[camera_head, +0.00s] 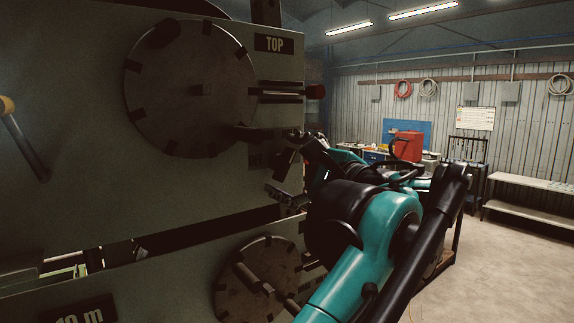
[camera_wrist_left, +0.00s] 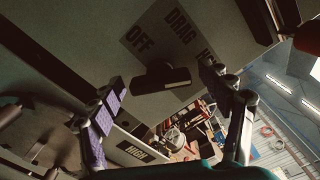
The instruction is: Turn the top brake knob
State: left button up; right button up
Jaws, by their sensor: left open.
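The top brake knob (camera_wrist_left: 163,78) is a dark bar-shaped knob on a pale plate (camera_wrist_left: 180,32) whose readable words are OFF and DRAG; a third word is partly cut off. My left gripper (camera_head: 284,165) is at the right side of the upper machine panel (camera_head: 70,130), below the TOP label (camera_head: 274,44). In the left wrist view its two fingers are spread, one on each side of the knob, with gaps between; I see no contact. My right gripper is not in view.
A large dark disc (camera_head: 180,95) with notched edges is left of the gripper. A lower disc (camera_head: 262,270) is below. Open floor (camera_head: 520,265) and a bench (camera_head: 530,190) are at right.

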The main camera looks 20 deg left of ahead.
pick_arm(q)
jog(key=c, duration=1.2)
jog(key=shift+n, duration=0.3)
jog(key=shift+n+p, duration=0.75)
jog(key=shift+n, duration=0.15)
jog(key=n+p, duration=0.1)
jog(key=n, duration=0.1)
jog(key=shift+n, duration=0.3)
jog(key=n+p, duration=0.1)
jog(key=n, duration=0.2)
jog(key=shift+n+p, duration=0.7)
jog(key=shift+n, duration=1.1)
jog(key=shift+f, duration=0.1)
